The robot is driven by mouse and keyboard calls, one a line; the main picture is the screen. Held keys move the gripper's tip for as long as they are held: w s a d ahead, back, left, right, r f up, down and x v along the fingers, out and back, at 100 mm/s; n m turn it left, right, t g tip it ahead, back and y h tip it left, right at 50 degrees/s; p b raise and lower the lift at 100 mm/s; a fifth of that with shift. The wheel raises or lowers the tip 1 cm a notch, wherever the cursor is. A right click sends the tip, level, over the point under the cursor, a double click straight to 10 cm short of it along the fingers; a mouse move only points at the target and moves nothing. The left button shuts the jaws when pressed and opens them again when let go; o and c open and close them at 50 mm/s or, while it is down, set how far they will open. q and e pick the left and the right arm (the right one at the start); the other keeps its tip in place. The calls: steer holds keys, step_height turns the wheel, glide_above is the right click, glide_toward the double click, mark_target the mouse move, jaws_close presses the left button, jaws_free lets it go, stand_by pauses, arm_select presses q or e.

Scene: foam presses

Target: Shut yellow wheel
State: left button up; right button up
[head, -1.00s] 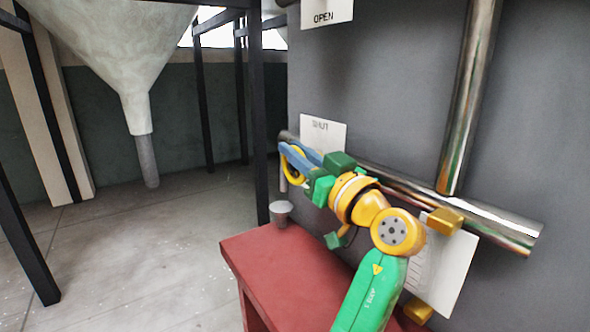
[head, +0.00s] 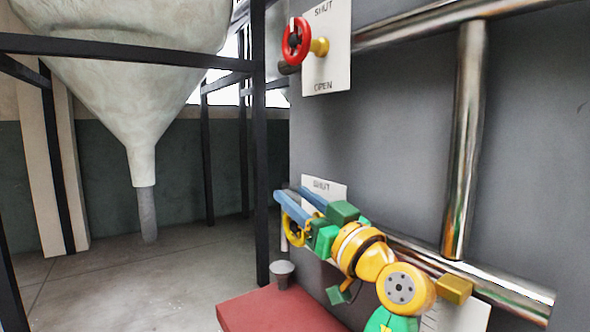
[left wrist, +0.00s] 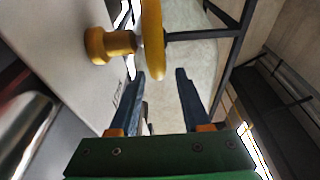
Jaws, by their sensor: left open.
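The yellow wheel (head: 293,234) stands out from the dark grey press wall, partly hidden behind my left gripper (head: 284,198). In the left wrist view the yellow wheel (left wrist: 152,35) is seen nearly edge-on with its thick yellow hub to its left. My left gripper (left wrist: 161,74) is open there, its two blue fingers apart. The rim's lower end shows between the fingertips, closer to the left one; I cannot tell whether they touch. A white placard (head: 335,190) marked SHUT is behind the gripper. My right gripper is not in view.
A red wheel (head: 296,41) sits higher on a placard (head: 335,45) marked SHUT above and OPEN below. Shiny pipes (head: 465,140) run along the wall. Dark posts and a pale hopper (head: 140,90) are left.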

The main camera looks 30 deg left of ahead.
arm_select(q)
steer(key=s+d+r, duration=0.7)
steer(key=s+r, duration=0.3)
steer(key=s, duration=0.2)
steer(key=shift+s+r, duration=0.15)
steer(key=shift+r, duration=0.15)
